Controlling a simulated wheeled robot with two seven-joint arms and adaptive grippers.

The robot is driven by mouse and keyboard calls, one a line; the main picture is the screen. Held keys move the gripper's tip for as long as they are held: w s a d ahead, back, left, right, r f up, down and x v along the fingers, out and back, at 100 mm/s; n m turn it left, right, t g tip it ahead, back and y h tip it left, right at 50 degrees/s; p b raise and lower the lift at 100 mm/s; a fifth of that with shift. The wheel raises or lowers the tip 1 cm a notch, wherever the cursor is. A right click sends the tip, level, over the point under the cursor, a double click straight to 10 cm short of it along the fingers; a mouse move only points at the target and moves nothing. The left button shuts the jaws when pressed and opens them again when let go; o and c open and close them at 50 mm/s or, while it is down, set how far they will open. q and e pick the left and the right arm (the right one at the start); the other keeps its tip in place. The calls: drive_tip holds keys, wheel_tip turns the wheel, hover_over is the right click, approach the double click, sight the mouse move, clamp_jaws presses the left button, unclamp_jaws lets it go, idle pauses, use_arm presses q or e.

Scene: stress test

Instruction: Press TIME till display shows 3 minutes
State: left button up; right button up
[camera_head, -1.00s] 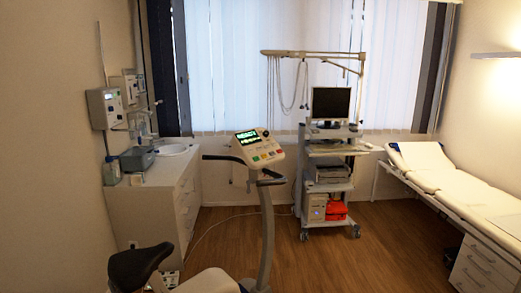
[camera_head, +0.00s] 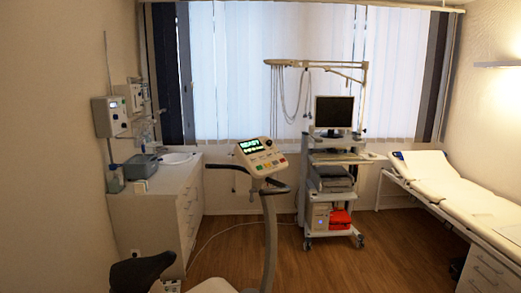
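An exercise bike's console (camera_head: 261,156) stands at the middle of the view on a pale post (camera_head: 271,235). Its dark display (camera_head: 250,145) shows green text that seems to read "READY", with a second green line too small to read. Several coloured buttons (camera_head: 268,163), green and red or orange, sit below the display; their labels are too small to read. Neither of my grippers is in view.
The bike's black saddle (camera_head: 140,272) is at the bottom left. A sink counter (camera_head: 150,210) stands on the left, a monitor cart (camera_head: 330,175) behind the bike, and an examination couch (camera_head: 450,190) on the right. Wooden floor (camera_head: 385,255) is clear between bike and couch.

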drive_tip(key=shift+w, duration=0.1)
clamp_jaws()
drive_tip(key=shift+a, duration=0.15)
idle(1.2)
